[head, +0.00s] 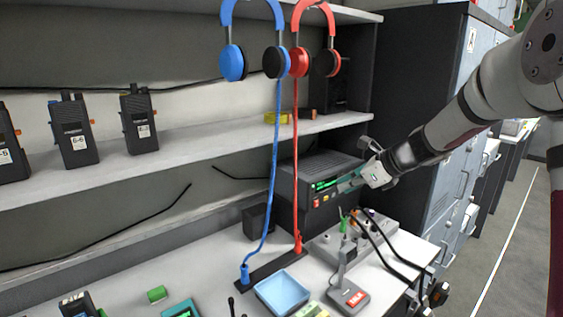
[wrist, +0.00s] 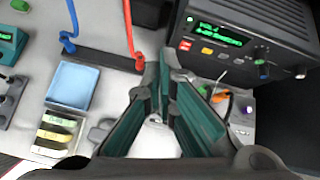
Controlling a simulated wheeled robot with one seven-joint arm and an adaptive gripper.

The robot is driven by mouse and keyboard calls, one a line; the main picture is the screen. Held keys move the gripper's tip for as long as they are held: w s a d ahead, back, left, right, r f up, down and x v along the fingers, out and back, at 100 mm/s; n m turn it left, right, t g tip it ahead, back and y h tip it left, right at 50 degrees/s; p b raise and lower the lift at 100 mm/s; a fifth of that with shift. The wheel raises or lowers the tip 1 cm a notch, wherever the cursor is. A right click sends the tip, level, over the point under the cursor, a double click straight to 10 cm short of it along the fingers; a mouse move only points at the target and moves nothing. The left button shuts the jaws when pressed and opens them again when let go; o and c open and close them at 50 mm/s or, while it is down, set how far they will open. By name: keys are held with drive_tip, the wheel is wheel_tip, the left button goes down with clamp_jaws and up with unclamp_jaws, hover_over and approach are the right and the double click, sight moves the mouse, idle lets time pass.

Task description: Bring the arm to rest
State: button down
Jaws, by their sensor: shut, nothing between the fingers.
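My arm (head: 440,130) reaches in from the upper right in the head view. My gripper (head: 348,184) is at its end, in front of the dark radio unit (head: 318,172) with a green display. In the wrist view my gripper (wrist: 163,62) has its teal-padded fingers converging at the tips, shut with nothing between them. The radio unit (wrist: 255,35) fills the upper right there. I cannot tell whether the fingertips touch it.
Blue (head: 232,62) and red (head: 299,62) headphones hang with stands and cords left of the gripper. A blue tray (head: 282,292), a desk microphone (head: 347,296) and a plug panel (head: 330,250) sit below. Handheld radios (head: 140,118) stand on the shelf. Grey cabinets (head: 462,170) are at right.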

drive_tip(key=s+a+r+n+g+h, duration=0.1)
drive_tip(key=s+a+r+n, duration=0.1)
drive_tip(key=s+n, duration=0.45)
drive_tip(key=s+a+r+n+g+p, duration=0.1)
drive_tip(key=s+a+r+n, duration=0.15)
drive_tip(key=s, duration=0.75)
drive_tip(key=s+a+r+n+g+h, duration=0.1)
drive_tip(key=s+a+r+n, duration=0.15)
drive_tip(key=s+n, duration=0.4)
drive_tip(key=s+d+n+h, duration=0.1)
drive_tip(key=s+n, duration=0.2)
drive_tip(key=s, duration=0.3)
drive_tip(key=s+d+f+n+h, duration=0.1)
drive_tip(key=s+d+n, duration=0.1)
drive_tip(key=s, duration=0.5)
drive_tip(key=s+d+f+n+h, duration=0.1)
drive_tip(key=s+d+n+h, duration=0.1)
drive_tip(key=s+n, duration=0.3)
drive_tip(key=shift+s+d+f+g+p, duration=0.3)
drive_tip(key=shift+s+p, duration=0.15)
drive_tip(key=shift+s, duration=0.65)
